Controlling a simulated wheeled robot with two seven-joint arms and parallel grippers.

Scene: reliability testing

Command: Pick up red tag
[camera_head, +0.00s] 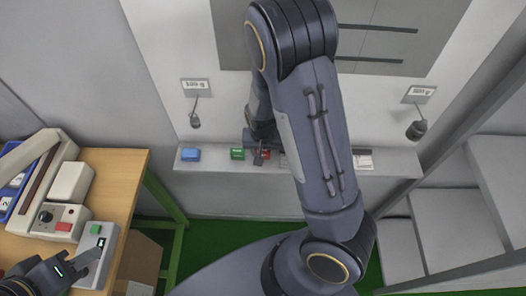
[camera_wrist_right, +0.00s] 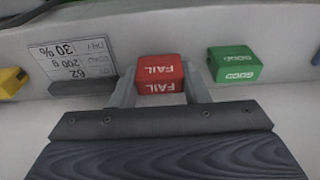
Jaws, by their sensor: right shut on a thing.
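The red tag (camera_wrist_right: 160,74) is a small block marked "FAIL", seen between the fingers of my right gripper (camera_wrist_right: 160,92) in the right wrist view. The fingers are shut on its two sides. In the head view the red tag (camera_head: 265,154) shows only in part on the grey shelf (camera_head: 240,171), beside my right gripper (camera_head: 258,158); my right arm hides much of the area. My left gripper (camera_head: 92,262) is at the lower left, by the grey box with a green button (camera_head: 96,229). Its finger opening is not clear.
A green block marked "GOOD" (camera_wrist_right: 234,64) sits close beside the red tag. A blue block (camera_head: 190,154) lies at the shelf's left end. A label card (camera_wrist_right: 75,65) and a yellow object (camera_wrist_right: 11,82) are on the other side. A wooden table (camera_head: 122,166) with devices stands at left.

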